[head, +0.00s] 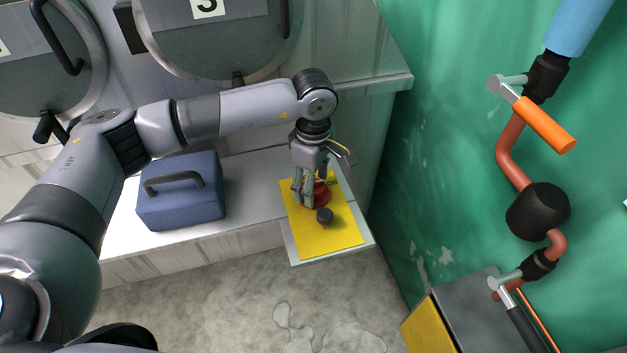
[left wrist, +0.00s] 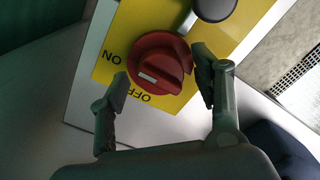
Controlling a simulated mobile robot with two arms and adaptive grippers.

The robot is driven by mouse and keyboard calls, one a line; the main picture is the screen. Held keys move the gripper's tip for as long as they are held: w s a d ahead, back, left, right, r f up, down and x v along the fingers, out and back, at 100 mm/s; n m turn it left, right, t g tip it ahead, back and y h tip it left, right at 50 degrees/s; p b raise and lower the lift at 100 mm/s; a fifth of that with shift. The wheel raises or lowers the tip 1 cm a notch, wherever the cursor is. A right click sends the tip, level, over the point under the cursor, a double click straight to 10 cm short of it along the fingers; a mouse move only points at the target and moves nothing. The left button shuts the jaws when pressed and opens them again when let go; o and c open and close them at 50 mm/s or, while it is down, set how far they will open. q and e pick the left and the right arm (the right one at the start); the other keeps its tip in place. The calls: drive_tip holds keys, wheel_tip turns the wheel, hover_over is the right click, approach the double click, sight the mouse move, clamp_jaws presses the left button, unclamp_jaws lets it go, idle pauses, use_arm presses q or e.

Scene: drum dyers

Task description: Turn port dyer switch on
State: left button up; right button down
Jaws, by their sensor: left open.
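The red rotary switch (head: 321,196) sits on a yellow plate (head: 335,235) at the right end of the white ledge. In the left wrist view the red switch (left wrist: 158,62) has a raised grip bar with a white mark. The mark lies at the lower left, near the "OFF" label; "ON" is further left. My left gripper (head: 304,200) is above the plate, partly covering the switch. In the left wrist view its open fingers (left wrist: 163,84) are on either side of the switch; contact cannot be told. My right gripper is out of view.
A black knob (head: 325,216) is on the same plate, close to the switch. A blue box with a handle (head: 180,192) stands on the ledge to the left. Round drum doors (head: 215,45) are behind. Pipes with an orange-handled valve (head: 543,124) run along the green wall.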

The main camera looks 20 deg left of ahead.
use_arm(q)
wheel_tip(320, 180, up, 12)
idle(0.6)
